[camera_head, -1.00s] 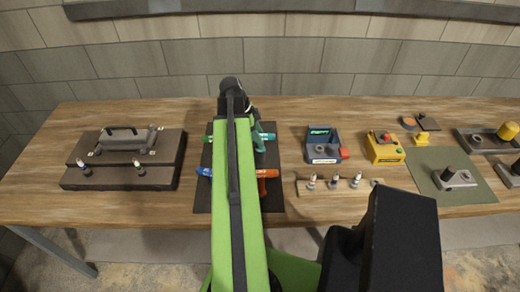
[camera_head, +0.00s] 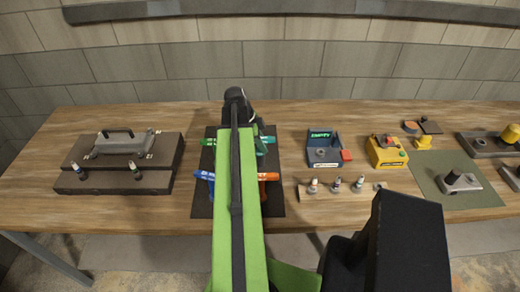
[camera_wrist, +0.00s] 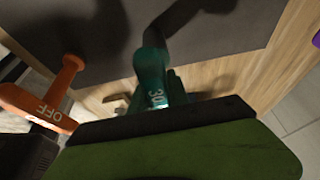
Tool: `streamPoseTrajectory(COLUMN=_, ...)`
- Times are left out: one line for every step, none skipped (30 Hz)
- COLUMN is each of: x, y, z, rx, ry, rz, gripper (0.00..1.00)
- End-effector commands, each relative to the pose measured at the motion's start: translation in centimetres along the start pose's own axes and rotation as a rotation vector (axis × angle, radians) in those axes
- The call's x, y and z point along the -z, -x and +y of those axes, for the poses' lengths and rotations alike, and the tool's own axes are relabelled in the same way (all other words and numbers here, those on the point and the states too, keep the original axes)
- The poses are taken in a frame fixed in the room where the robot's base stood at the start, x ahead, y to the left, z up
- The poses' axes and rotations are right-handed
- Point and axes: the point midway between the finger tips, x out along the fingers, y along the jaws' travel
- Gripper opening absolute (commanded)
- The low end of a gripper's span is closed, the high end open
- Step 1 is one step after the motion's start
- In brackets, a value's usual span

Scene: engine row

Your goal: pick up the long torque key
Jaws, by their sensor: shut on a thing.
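A teal key (camera_wrist: 152,88) marked 30 is in the middle of the wrist view, against the dark mat (camera_wrist: 215,35). My gripper (camera_head: 257,128) is over the mat, mostly hidden behind my green arm in the head view, and is shut on the teal key. The jaw contact itself is not clearly visible. An orange tool (camera_wrist: 45,100) marked OFF lies to the left in the wrist view. I cannot tell how far the teal key is above the mat.
A blue tool end (camera_head: 204,176) shows on the mat's left. A grey part on a dark block (camera_head: 122,146) stands left. Right are a blue-grey box (camera_head: 323,150), a wooden strip with small pegs (camera_head: 335,190) and a yellow box (camera_head: 386,151). Bare wood separates block and mat.

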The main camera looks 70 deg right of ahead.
Motion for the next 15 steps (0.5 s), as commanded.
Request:
streamPoseTrajectory(x=0.0, y=0.0, z=0.0, rx=0.001, ry=0.000, rz=0.000, gripper=0.00)
streamPoseTrajectory(x=0.0, y=0.0, z=0.0, rx=0.001, ry=0.000, rz=0.000, gripper=0.00)
streamPoseTrajectory(x=0.0, y=0.0, z=0.0, rx=0.001, ry=0.000, rz=0.000, gripper=0.00)
streamPoseTrajectory(x=0.0, y=0.0, z=0.0, rx=0.001, ry=0.000, rz=0.000, gripper=0.00)
streamPoseTrajectory(x=0.0, y=0.0, z=0.0, rx=0.001, ry=0.000, rz=0.000, gripper=0.00)
streamPoseTrajectory(x=0.0, y=0.1, z=0.0, rx=0.001, ry=0.000, rz=0.000, gripper=0.00)
streamPoseTrajectory(x=0.0, y=0.1, z=0.0, rx=0.001, ry=0.000, rz=0.000, gripper=0.00)
streamPoseTrajectory(x=0.1, y=0.3, z=0.0, rx=0.001, ry=0.000, rz=0.000, gripper=0.00)
streamPoseTrajectory(x=0.2, y=0.5, z=0.0, rx=0.001, ry=0.000, rz=0.000, gripper=0.00)
streamPoseTrajectory(x=0.2, y=0.7, z=0.0, rx=0.001, ry=0.000, rz=0.000, gripper=0.00)
streamPoseTrajectory(x=0.3, y=0.9, z=0.0, rx=0.001, ry=0.000, rz=0.000, gripper=0.00)
streamPoseTrajectory(x=0.5, y=1.3, z=0.0, rx=0.001, ry=0.000, rz=0.000, gripper=0.00)
streamPoseTrajectory(x=0.6, y=1.6, z=0.0, rx=0.001, ry=0.000, rz=0.000, gripper=0.00)
streamPoseTrajectory(x=0.8, y=1.9, z=0.0, rx=0.001, ry=0.000, rz=0.000, gripper=0.00)
streamPoseTrajectory(x=0.9, y=2.4, z=0.0, rx=0.001, ry=0.000, rz=0.000, gripper=0.00)
